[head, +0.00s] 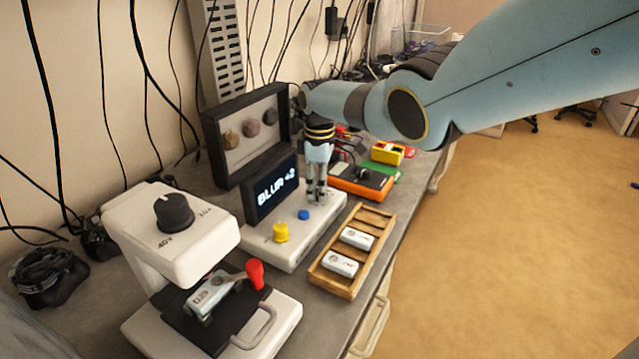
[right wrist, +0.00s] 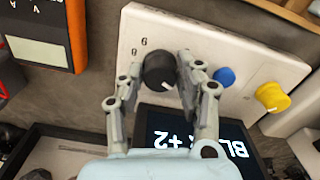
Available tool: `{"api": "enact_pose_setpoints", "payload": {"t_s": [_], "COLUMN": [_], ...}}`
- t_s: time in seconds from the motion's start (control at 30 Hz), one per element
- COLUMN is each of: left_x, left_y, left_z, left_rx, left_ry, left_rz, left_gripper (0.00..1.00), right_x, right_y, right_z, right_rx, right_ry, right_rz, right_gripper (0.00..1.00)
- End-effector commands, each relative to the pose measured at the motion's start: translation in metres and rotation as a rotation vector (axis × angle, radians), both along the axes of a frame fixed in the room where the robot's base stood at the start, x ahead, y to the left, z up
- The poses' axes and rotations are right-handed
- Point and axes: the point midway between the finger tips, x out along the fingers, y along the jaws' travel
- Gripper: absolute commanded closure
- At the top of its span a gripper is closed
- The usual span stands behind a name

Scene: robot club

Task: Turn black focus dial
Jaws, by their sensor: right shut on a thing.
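A white console (head: 290,245) with a small dark screen (head: 271,187) reading "BLUR +2" stands on the bench in the head view. In the right wrist view, the black focus dial (right wrist: 158,70) with a white pointer mark sits on the console panel. My right gripper (head: 316,198) points down at the console, and its two fingers are closed on opposite sides of the dial, which they largely hide in the head view. The fingers also show in the right wrist view (right wrist: 160,76). My left gripper is not in view.
The panel also has a blue button (head: 303,214) and a yellow knob (head: 280,232). A white microscope (head: 185,240) with its own black dial (head: 173,212) stands at left. A wooden slide tray (head: 324,284) lies at the bench edge; an orange device (head: 352,184) is behind.

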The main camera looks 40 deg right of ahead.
Motion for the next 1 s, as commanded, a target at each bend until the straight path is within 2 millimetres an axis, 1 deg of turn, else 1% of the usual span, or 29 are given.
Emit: {"api": "enact_pose_setpoints", "payload": {"t_s": [0.4, 0.6, 0.8, 1.0], "left_x": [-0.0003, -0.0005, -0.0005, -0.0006], "left_y": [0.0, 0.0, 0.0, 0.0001], "left_z": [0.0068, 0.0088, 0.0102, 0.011], "left_rx": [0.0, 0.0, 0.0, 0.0], "left_ry": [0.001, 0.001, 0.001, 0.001], "left_rz": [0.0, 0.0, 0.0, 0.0], "left_gripper": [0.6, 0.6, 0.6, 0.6], "right_x": [-0.0005, -0.0006, -0.001, -0.0007], "right_y": [-0.0002, -0.0002, -0.0001, 0.0], "right_z": [0.0003, 0.0, -0.0005, -0.0005], "right_rx": [-0.001, -0.001, -0.001, -0.001], "right_ry": [0.002, 0.002, 0.003, 0.002], "right_rz": [-0.392, -0.561, -0.692, -0.776], "right_gripper": [0.97, 0.97, 0.97, 0.97]}}
